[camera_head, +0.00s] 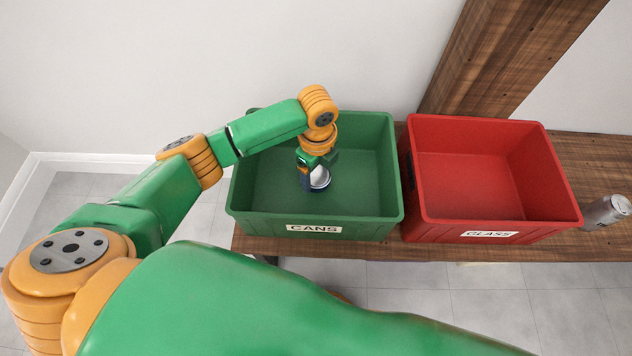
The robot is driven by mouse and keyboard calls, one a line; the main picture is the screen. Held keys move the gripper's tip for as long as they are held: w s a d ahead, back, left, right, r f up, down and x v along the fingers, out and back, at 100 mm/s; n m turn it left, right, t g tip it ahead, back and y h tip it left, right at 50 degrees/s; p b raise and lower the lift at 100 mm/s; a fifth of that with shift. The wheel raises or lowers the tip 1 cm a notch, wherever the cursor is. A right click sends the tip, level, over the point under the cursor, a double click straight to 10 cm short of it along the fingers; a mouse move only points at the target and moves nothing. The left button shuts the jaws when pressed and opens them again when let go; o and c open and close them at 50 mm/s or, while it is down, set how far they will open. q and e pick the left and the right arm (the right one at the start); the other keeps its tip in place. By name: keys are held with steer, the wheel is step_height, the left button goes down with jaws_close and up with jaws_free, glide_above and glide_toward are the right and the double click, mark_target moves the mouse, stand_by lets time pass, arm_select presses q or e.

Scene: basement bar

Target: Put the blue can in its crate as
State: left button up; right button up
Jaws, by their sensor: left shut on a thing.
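The green crate (315,248) labelled CANS stands on the wooden bench. My left gripper (314,172) reaches over the crate's opening from the left and is shut on a can, the blue can (320,179). Mostly the can's round silver end shows; the gripper hides much of its side. The can is within the crate's outline, but I cannot tell how high it is above the floor of the crate. The rest of the crate's inside looks empty. My right gripper is not in view.
A red crate (490,228) labelled GLASS stands close to the right of the green one and looks empty. A wooden post (500,55) rises behind the red crate.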

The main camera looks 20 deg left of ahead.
mark_target(317, 174)
arm_select(q)
step_height(317, 174, down, 2)
steer(key=shift+f, duration=0.2)
steer(key=shift+f+b, duration=0.2)
steer(key=shift+b, duration=0.1)
steer(key=shift+r, duration=0.1)
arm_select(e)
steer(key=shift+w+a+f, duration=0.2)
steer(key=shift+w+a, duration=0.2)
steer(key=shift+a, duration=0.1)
arm_select(q)
steer(key=shift+f, duration=0.6)
steer(key=o, duration=0.9)
step_height(317, 174, up, 8)
steer(key=p, duration=0.3)
steer(key=shift+r, duration=0.15)
step_height(317, 174, up, 5)
steer(key=shift+p, duration=0.8)
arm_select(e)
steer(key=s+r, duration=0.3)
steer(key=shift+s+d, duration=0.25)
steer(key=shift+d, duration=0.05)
